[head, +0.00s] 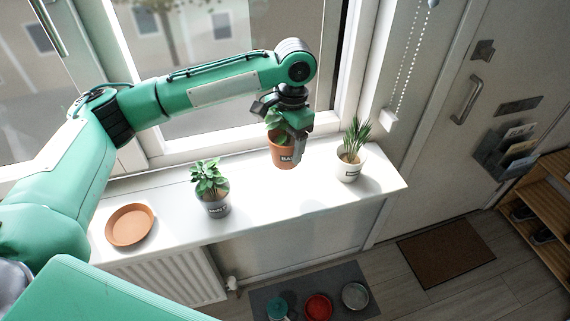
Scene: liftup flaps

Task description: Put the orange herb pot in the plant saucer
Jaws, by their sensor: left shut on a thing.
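The orange herb pot (284,153) holds a leafy green plant and has a dark label. It is above or on the white windowsill, right of the middle; I cannot tell whether its base touches the sill. My left gripper (292,140) reaches down over it from above and is shut on it, covering part of the plant and rim. The plant saucer (130,225), round and terracotta, lies empty at the left end of the sill. My right gripper is not in view.
A grey pot (216,207) with a leafy plant stands between the saucer and the orange pot. A white pot (349,166) with spiky leaves stands close on the right. The window (200,80) is behind. Bowls (318,307) lie on a floor mat below.

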